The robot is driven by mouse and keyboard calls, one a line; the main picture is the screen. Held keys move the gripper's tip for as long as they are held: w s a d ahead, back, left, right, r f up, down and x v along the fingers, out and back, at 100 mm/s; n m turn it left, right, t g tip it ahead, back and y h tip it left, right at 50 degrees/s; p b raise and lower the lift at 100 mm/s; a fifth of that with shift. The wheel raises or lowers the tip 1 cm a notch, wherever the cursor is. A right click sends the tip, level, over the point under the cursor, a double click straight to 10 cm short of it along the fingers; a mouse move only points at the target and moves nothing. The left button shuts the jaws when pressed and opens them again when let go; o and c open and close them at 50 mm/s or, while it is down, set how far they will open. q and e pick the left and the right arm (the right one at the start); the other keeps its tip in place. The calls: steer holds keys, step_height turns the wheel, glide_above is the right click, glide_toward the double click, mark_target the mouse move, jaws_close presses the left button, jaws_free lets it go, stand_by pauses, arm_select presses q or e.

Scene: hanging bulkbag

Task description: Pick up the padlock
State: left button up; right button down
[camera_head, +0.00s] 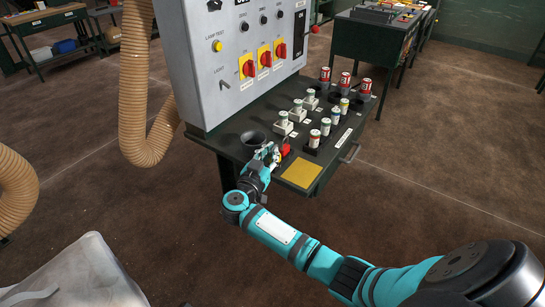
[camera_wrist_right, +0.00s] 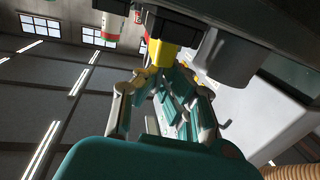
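A small red object (camera_head: 285,149), which looks like the padlock, is at the near edge of the dark workbench, below the control cabinet. Its shape is partly hidden by my right gripper (camera_head: 271,153). That gripper is at the bench edge, just left of the red object. In the right wrist view my right gripper's fingers (camera_wrist_right: 168,82) are apart, with a gap between them. A yellow block (camera_wrist_right: 163,54) shows just beyond the fingertips; I cannot tell whether it touches them. My left gripper is not in view.
The dark bench (camera_head: 236,151) holds a black funnel-like cup (camera_head: 253,139), several small cans and a yellow plate (camera_head: 302,173) at its front. The grey control cabinet (camera_head: 235,60) rises behind. A beige hose (camera_head: 135,90) hangs left. A pale bag (camera_head: 85,272) is lower left.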

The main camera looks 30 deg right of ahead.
steer(key=shift+s+d, duration=0.15)
steer(key=shift+d, duration=0.05)
step_height(320, 180, up, 4)
steer(key=shift+s+d+f, duration=0.1)
steer(key=shift+s, duration=0.05)
steer(key=s+a+r, duration=0.1)
steer(key=s+a, duration=0.7)
steer(key=s, duration=0.5)
steer(key=shift+s+a+r+b, duration=0.15)
steer(key=shift+s+a+b, duration=0.1)
steer(key=shift+b, duration=0.05)
